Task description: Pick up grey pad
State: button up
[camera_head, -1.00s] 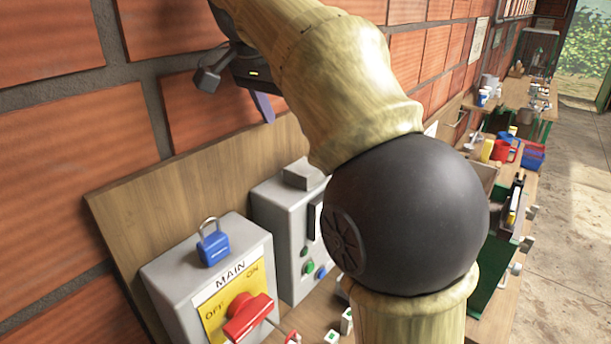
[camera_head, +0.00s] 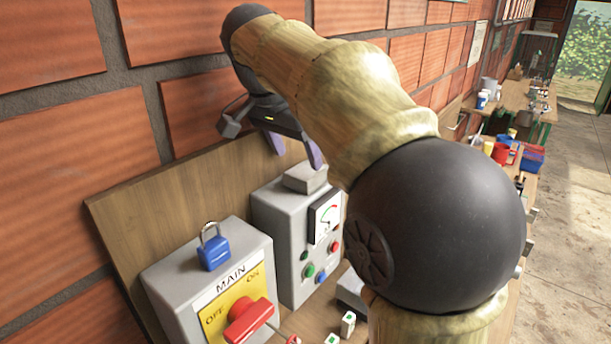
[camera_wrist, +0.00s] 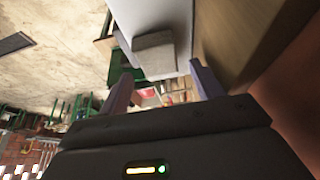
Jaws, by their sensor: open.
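The grey pad (camera_head: 305,178) is a small flat block lying on top of the grey control box (camera_head: 277,222), near its back edge by the wooden board. My gripper (camera_head: 296,158) is open and empty, close above and slightly left of the pad in the head view. In the wrist view the pad (camera_wrist: 154,55) sits on the pale box top, beyond the fingertips and between their lines. The two purple-grey fingers of my gripper (camera_wrist: 163,82) are spread apart and do not visibly touch the pad.
A MAIN switch box (camera_head: 213,283) with a red handle (camera_head: 249,320) and a blue padlock (camera_head: 213,252) on top stands left of the control box. The wooden board (camera_head: 160,205) and brick wall (camera_head: 60,150) are close behind. Small white-green blocks (camera_head: 348,324) lie on the bench.

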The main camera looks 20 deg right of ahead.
aim_at(305, 170)
jog(key=shift+d+f, duration=0.25)
jog(key=shift+f, duration=0.1)
jog(key=shift+p+x, duration=0.6)
jog(key=shift+x, duration=1.25)
jog(key=shift+s, duration=0.1)
jog(key=c, duration=0.7)
jog(key=shift+r, duration=0.1)
jog(key=shift+c, duration=0.2)
notch_tip(305, 170, up, 10)
